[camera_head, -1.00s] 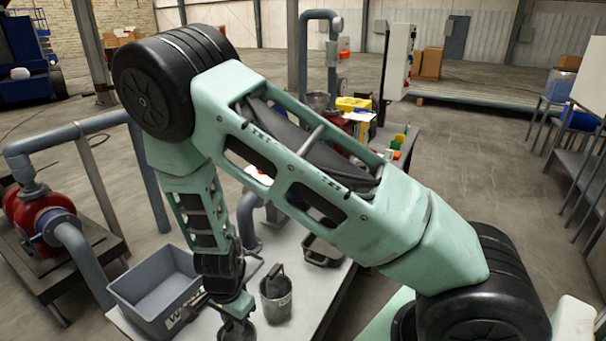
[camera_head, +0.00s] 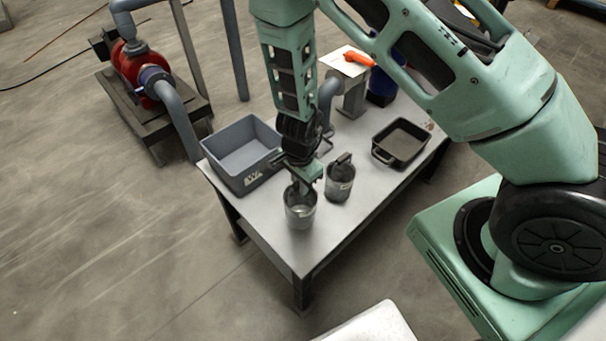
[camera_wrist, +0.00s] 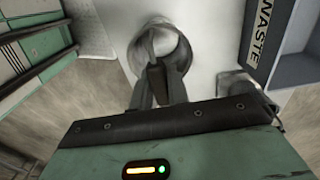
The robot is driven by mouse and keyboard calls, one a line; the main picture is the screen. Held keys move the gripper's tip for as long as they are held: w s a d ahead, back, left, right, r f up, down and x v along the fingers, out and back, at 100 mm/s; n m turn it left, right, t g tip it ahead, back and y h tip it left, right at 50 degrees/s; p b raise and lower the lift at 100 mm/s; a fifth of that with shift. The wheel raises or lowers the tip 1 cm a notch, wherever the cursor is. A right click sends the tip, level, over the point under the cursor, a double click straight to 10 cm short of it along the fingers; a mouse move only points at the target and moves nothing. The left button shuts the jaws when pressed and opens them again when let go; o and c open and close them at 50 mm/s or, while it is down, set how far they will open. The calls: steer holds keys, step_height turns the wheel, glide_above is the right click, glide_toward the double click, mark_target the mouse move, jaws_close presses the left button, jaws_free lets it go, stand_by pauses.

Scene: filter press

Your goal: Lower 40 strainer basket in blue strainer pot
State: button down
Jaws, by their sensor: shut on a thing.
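My gripper (camera_head: 303,182) points down near the front edge of the grey table (camera_head: 340,218). It is shut on the upright handle of a grey metal strainer basket (camera_head: 300,212). In the wrist view the fingers (camera_wrist: 157,82) meet at this handle, over the round basket mouth (camera_wrist: 180,45). I cannot tell whether the basket rests on the table or hangs just above it. A second grey basket (camera_head: 340,186) stands close to its right. No number is readable on either basket. A dark blue body (camera_head: 383,88) at the table's far end, partly behind my arm, may be the blue strainer pot.
A grey waste bin (camera_head: 243,160) stands left of the baskets; its label also shows in the wrist view (camera_wrist: 264,35). A black tray (camera_head: 401,142) lies to the right. An orange object (camera_head: 358,58) is at the back. A red pump (camera_head: 135,65) stands beyond the table.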

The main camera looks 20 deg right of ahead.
steer(key=shift+r, duration=0.2)
steer(key=shift+r+p, duration=2.05)
